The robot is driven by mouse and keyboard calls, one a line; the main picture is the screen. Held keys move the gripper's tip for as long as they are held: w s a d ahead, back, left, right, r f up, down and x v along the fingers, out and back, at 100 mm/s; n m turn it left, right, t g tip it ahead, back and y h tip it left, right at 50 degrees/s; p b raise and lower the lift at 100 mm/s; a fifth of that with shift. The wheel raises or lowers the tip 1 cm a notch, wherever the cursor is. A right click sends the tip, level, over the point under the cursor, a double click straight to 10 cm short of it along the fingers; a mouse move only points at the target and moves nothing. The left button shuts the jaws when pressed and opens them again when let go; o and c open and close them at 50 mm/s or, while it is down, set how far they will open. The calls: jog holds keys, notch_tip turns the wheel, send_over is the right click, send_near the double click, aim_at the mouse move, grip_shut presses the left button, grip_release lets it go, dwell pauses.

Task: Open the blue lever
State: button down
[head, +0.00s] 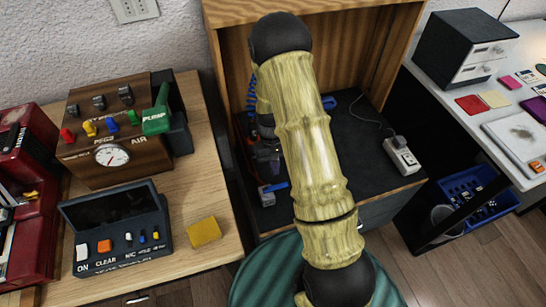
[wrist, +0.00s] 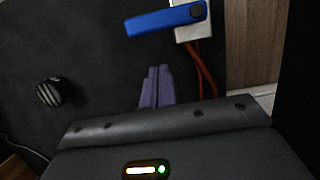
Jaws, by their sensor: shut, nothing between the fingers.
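A blue lever (wrist: 166,18) shows at the top of the wrist view, lying nearly level, its right end over a pale block with orange-brown tubes below. A blue handle on a small grey fitting (head: 275,187) shows in the head view, low in the wooden cabinet; it looks like the same lever. My gripper (wrist: 156,88) is shut and empty, its purplish fingers side by side below the lever in the picture, apart from it. In the head view my arm covers much of the cabinet, and I cannot make out the fingertips there.
A brown control box (head: 118,150) with coloured switches, including a small blue one, stands on the left table beside a dark panel (head: 118,232) and yellow sponge (head: 204,231). A power strip (head: 402,155) lies right in the cabinet. A dark round knob (wrist: 54,92) is left of my fingers.

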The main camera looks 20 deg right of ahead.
aim_at(276, 187)
jog(key=shift+s+r, duration=0.15)
jog(key=shift+s, duration=1.4)
jog(key=shift+s+m, duration=0.15)
jog(key=shift+m, duration=0.15)
jog(key=shift+d, duration=0.1)
